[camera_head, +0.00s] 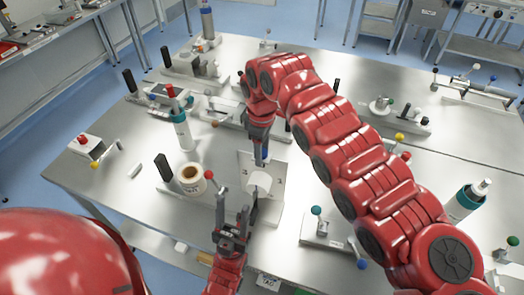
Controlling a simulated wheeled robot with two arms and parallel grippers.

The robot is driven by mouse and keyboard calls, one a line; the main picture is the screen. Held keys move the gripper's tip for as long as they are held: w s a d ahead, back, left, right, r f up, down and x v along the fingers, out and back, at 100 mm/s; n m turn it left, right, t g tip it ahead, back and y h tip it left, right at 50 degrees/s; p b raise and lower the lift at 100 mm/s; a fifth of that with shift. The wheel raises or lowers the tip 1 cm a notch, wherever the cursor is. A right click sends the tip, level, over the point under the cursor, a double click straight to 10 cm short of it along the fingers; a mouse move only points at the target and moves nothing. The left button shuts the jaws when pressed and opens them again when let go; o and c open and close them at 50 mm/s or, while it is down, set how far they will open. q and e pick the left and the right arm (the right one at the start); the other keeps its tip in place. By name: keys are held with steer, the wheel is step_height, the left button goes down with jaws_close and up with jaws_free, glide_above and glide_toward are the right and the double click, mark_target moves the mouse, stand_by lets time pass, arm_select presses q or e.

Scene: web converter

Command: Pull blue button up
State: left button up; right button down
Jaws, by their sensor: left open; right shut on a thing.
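My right gripper (262,142) reaches down from the upper middle and is shut on a thin upright piece. A little blue shows at its fingertips, on what looks like the blue button (264,158); most of it is hidden by the fingers. Just below stands a white cylinder (260,183) in front of a pale upright plate (276,176) with small markings. My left gripper (232,222) is open, lower and to the left of the white cylinder, with its fingers pointing up. It appears empty.
The metal table (330,140) carries several fixtures. A tape roll (190,180) and a teal-and-white bottle (183,130) stand left of the grippers. Another bottle (466,201) stands far right.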

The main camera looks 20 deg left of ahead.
steer(key=shift+w+r, duration=0.1)
steer(key=shift+r, duration=0.15)
stand_by(0.7)
steer(key=shift+r, duration=0.9)
stand_by(0.4)
jaws_free()
steer(key=shift+r+p, duration=0.9)
steer(key=shift+r, duration=2.05)
